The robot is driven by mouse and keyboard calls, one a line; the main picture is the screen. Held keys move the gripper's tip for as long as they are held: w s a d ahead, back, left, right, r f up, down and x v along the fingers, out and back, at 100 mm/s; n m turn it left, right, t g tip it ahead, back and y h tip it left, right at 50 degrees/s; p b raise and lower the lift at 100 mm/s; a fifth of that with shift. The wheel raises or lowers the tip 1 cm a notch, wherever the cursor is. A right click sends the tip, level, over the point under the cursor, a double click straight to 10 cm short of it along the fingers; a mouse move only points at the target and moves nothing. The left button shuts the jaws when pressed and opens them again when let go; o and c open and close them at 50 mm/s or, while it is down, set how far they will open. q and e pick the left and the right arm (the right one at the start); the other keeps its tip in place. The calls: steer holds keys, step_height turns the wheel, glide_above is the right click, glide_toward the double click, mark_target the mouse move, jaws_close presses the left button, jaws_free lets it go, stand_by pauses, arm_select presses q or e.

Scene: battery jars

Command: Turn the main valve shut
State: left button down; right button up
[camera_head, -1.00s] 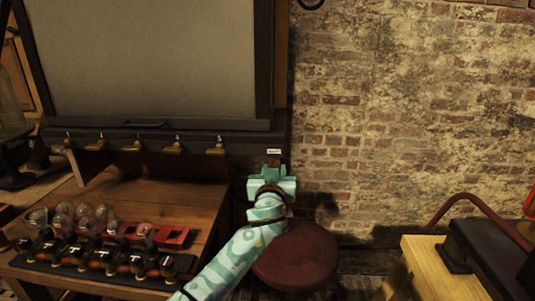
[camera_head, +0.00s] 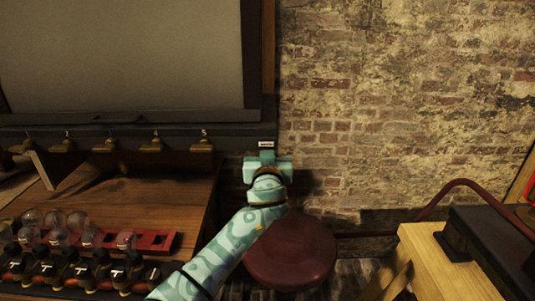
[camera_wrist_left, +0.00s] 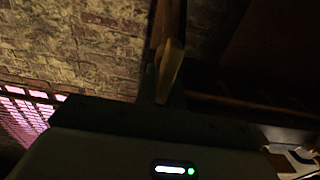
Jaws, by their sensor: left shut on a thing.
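My left arm comes in from the lower left in the head view. No valve can be made out clearly, and the label's text is too small to read. My right gripper is in neither view.
A dark ledge with several brass fittings (camera_head: 151,145) runs left of the gripper. Below it, a wooden bench (camera_head: 165,198) carries glass bulbs and dark jars. A round red stool (camera_head: 291,252) stands beneath the arm. A pale wooden table (camera_head: 425,246) is at right.

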arm_select(q)
steer(key=shift+d+f+b, duration=0.1)
steer(key=shift+f+b, duration=0.1)
steer(key=shift+b, duration=0.2)
steer(key=shift+r+m+b, duration=0.15)
steer(key=shift+m+b, duration=0.2)
steer(key=shift+m, duration=0.35)
steer(key=c, duration=1.5)
jaws_free()
